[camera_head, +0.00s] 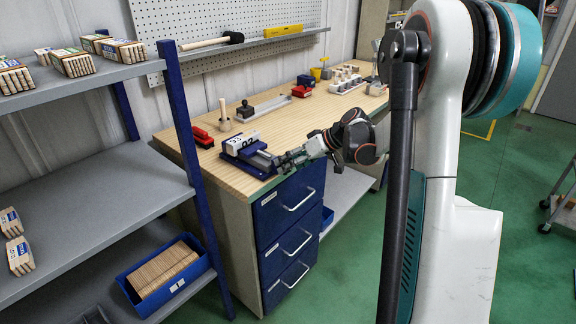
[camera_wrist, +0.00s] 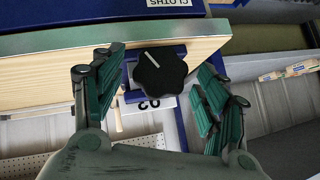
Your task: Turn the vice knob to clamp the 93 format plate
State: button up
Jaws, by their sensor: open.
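The blue vice (camera_head: 245,160) stands at the front edge of the wooden workbench in the head view. A white plate (camera_head: 241,141) with dark numbers sits at the vice; whether the jaws touch it I cannot tell. In the wrist view the black lobed knob (camera_wrist: 160,73) has a white line slanting to the upper left. Part of the white plate (camera_wrist: 150,107) shows upside down below the knob. My gripper (camera_head: 285,163) is at the knob end of the vice. In the wrist view, its open green fingers (camera_wrist: 160,66) stand either side of the knob, with visible gaps.
The wooden bench top (camera_head: 200,168) has blue drawers (camera_head: 290,200) below its front. Red blocks (camera_head: 202,138) and a wooden peg stand (camera_head: 223,120) are behind the vice. A grey shelf rack (camera_head: 90,185) with a blue post (camera_head: 185,130) stands to the left.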

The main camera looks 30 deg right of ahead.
jog(key=v, duration=1)
jog(key=shift+s, duration=0.1)
